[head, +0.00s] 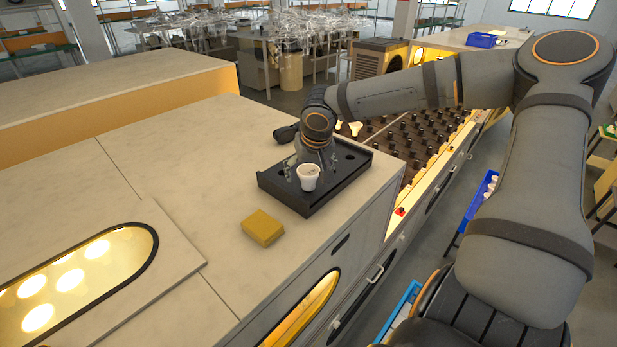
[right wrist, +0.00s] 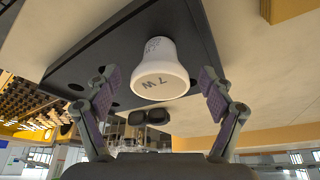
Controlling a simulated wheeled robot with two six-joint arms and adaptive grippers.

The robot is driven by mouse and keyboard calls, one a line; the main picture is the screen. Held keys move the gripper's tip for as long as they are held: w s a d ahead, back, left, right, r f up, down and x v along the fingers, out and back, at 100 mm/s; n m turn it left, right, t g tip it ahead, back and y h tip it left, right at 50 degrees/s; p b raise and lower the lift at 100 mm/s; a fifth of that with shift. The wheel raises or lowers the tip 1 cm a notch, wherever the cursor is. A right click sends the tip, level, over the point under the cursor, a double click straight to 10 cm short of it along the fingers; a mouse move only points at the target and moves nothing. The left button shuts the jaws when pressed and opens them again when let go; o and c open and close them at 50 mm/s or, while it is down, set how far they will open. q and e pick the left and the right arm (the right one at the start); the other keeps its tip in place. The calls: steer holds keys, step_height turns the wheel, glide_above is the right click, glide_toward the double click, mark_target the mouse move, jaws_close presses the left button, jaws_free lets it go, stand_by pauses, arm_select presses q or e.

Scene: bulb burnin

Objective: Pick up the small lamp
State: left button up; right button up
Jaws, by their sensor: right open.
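The small lamp (head: 309,178) is a white, cup-shaped piece in the dark tray (head: 291,203) on the counter. It also shows in the right wrist view (right wrist: 163,72), where its flat face reads "7W". My right gripper (head: 310,163) is over the tray at the lamp. In the right wrist view my right gripper (right wrist: 155,80) is open, its two pads on either side of the lamp with gaps between. Nothing is held. My left gripper is in neither view.
A yellow block (head: 262,228) lies on the counter in front of the tray. A small dark object (head: 287,133) is behind the tray. A rack with several dark sockets (head: 425,140) stands to the right. The counter left of the tray is clear.

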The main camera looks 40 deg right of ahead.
steer(key=c, duration=1.3)
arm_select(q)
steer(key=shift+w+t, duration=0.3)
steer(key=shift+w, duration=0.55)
arm_select(e)
steer(key=shift+r, duration=0.15)
steer(key=shift+r, duration=0.3)
step_height(320, 180, up, 2)
steer(key=shift+d+r+b, duration=0.1)
steer(key=shift+r+b, duration=0.1)
steer(key=shift+b, duration=0.1)
arm_select(q)
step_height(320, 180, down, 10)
steer(key=b, duration=0.9)
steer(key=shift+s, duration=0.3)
arm_select(e)
steer(key=s+d+r, duration=0.2)
steer(key=s+r, duration=0.1)
steer(key=s, duration=0.1)
steer(key=s+d+r, duration=0.6)
steer(key=s, duration=0.1)
steer(key=shift+s+r, duration=0.3)
steer(key=shift+r, duration=0.1)
